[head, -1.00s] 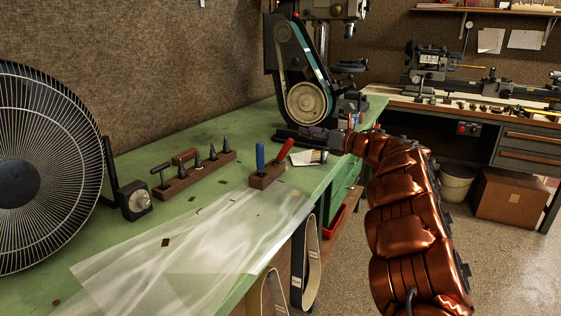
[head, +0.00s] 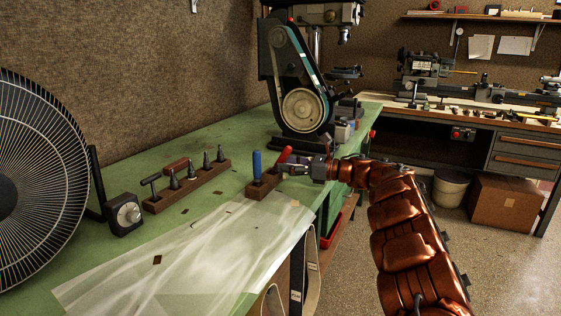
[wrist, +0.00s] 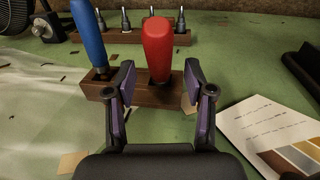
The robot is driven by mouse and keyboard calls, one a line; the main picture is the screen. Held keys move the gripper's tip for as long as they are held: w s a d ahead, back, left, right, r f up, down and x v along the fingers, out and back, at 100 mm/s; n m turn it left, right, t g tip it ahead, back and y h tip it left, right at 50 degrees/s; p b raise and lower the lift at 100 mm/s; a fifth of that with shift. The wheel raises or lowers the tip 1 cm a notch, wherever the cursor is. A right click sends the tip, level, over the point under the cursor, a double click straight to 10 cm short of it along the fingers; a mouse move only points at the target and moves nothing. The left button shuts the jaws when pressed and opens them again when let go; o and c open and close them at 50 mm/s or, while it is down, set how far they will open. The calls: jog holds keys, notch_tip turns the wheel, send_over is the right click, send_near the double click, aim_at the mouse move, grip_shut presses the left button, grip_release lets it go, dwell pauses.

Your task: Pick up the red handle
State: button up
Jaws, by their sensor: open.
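The red handle (wrist: 158,50) stands upright in a small wooden block (wrist: 146,92) in the wrist view, leaning slightly in the head view (head: 285,154). A blue handle (wrist: 88,35) stands in the same block to its left; it also shows in the head view (head: 257,165). My gripper (wrist: 159,82) is open, with one finger on each side of the red handle's lower part. I cannot tell whether either finger touches it. In the head view my gripper (head: 291,168) is at the block's right end and partly covers the red handle.
A longer wooden rack (head: 190,188) with several dark tools stands behind the block. A fan (head: 30,180) and a dark box with a dial (head: 124,214) are at left. A belt sander (head: 300,100) stands behind. A card (wrist: 275,135) lies right of my gripper.

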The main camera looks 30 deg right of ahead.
jog(key=x, duration=0.2)
jog(key=shift+w+a, duration=0.25)
grip_shut()
dwell(0.3)
